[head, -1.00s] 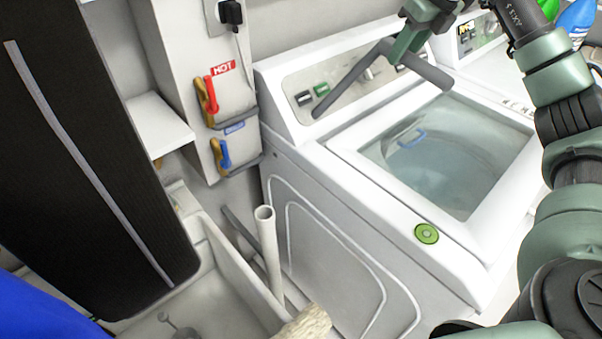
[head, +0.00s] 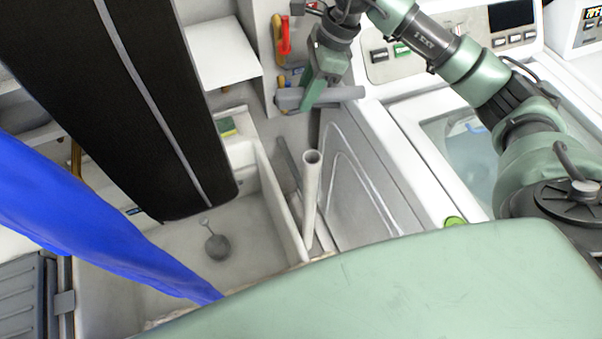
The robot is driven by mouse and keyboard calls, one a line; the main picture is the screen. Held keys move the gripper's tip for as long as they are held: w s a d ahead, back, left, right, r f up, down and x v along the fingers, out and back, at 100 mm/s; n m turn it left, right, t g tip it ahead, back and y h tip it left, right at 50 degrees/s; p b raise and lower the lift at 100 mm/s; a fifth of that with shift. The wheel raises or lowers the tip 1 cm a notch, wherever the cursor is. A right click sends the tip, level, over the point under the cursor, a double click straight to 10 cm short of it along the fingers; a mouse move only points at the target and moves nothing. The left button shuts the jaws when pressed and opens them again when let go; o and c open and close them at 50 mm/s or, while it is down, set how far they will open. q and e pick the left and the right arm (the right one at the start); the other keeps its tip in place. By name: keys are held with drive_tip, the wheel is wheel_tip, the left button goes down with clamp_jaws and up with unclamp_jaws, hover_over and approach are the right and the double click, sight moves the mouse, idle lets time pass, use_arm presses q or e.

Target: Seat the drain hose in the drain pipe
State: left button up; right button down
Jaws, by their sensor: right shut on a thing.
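The drain pipe (head: 310,200) is a white upright tube with an open round top, standing between the sink and the washing machine. The grey drain hose (head: 346,93) is bent and held up by my right gripper (head: 318,92), above and behind the pipe's mouth in the picture, apart from it. The gripper is shut on the hose and partly covers it. A darker grey length shows below the gripper; I cannot tell whether it is the hose's hanging part. My left gripper is not in view.
The white washing machine (head: 410,215) stands on the right, with the sink (head: 265,205) left of the pipe. Red and blue valves hang on the wall behind.

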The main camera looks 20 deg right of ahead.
drive_tip(key=shift+s+a+f+n, duration=0.25)
drive_tip(key=shift+a+f+n, duration=0.05)
drive_tip(key=shift+a+f, duration=0.35)
wheel_tip(320, 180, down, 19)
drive_tip(key=p, duration=0.4)
drive_tip(key=shift+p, duration=0.3)
drive_tip(key=shift+a, duration=0.1)
drive_tip(key=shift+f, duration=0.2)
drive_tip(key=c, duration=1)
unclamp_jaws()
